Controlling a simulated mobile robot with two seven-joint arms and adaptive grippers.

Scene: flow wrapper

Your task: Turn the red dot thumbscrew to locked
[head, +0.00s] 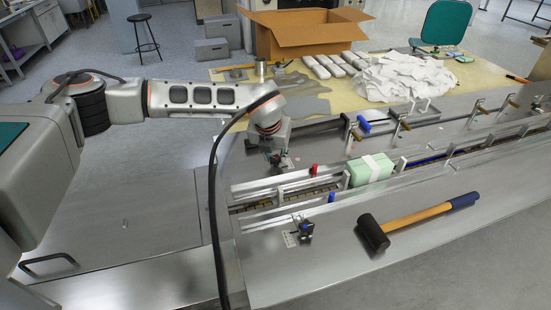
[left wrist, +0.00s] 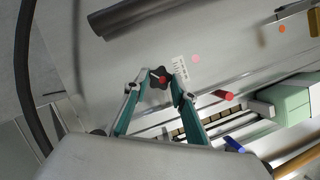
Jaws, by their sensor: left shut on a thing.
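The red dot thumbscrew (left wrist: 160,78) is a black lobed knob with a red dot, on the grey machine plate in the left wrist view. My left gripper (left wrist: 157,84) has its two green-sided fingers on either side of it, shut on it. A white printed label (left wrist: 181,68) lies right beside the knob, with a pink spot further right. In the head view my left gripper (head: 281,160) points down at the plate behind the rails, and it mostly hides the thumbscrew there. My right gripper shows in neither view.
A second black thumbscrew (head: 305,228) stands near the front rail. A red knob (head: 314,169), a blue knob (head: 331,197) and a green block (head: 369,171) are along the rails. A mallet (head: 415,218) lies in front. A cardboard box (head: 303,31) is behind.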

